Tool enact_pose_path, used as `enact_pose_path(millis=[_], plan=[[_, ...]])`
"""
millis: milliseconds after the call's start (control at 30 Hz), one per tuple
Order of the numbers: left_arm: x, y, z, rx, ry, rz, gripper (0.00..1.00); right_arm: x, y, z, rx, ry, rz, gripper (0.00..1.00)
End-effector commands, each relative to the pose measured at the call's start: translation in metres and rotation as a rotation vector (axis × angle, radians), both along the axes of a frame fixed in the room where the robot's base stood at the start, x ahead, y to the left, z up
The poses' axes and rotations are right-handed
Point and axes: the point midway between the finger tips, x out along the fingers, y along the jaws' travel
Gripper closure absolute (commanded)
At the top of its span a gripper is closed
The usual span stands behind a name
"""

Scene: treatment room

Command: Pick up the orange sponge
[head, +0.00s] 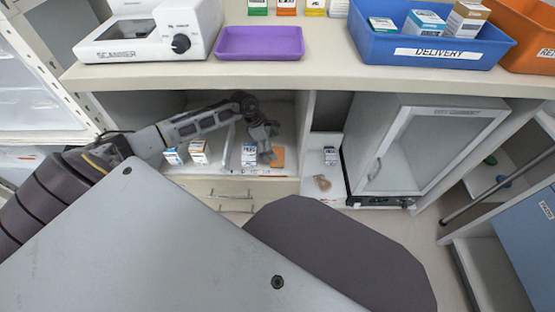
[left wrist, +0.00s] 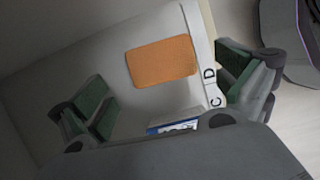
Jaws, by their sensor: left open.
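The orange sponge (head: 278,157) lies flat on the shelf under the counter, at the right end of the left compartment. In the left wrist view the sponge (left wrist: 162,62) is a flat orange rectangle, fully visible, beyond the fingers. My left gripper (head: 266,148) reaches into this compartment just left of the sponge in the head view. Its fingers, with green pads, are wide apart in the left wrist view (left wrist: 160,100), with nothing held between them. My right gripper is not in view.
A blue-white box (head: 249,154) stands just left of my left gripper; its top shows in the left wrist view (left wrist: 172,127). More small boxes (head: 198,152) stand further left. A divider (head: 307,120) is right of the sponge. The counter (head: 300,68) overhangs the shelf.

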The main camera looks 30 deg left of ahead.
Motion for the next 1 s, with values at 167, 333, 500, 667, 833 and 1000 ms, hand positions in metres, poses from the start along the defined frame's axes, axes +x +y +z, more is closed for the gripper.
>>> enact_pose_path(millis=[167, 333, 500, 667, 833, 1000], plan=[[0.002, -0.004, -0.009, 0.0, 0.0, 0.0, 0.0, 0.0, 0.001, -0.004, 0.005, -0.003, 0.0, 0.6], [0.002, -0.004, -0.009, 0.0, 0.0, -0.001, 0.0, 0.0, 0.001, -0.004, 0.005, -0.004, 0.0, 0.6], [0.002, -0.004, -0.01, 0.0, 0.0, -0.001, 0.0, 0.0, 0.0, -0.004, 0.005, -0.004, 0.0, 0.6], [0.002, -0.005, -0.014, 0.0, 0.0, -0.001, 0.0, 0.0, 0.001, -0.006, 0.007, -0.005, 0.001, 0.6], [0.004, -0.008, -0.024, -0.001, 0.0, 0.0, 0.0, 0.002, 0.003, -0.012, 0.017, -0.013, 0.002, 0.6], [0.006, -0.011, -0.037, -0.001, 0.0, 0.0, 0.0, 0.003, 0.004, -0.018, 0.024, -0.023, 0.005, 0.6]])
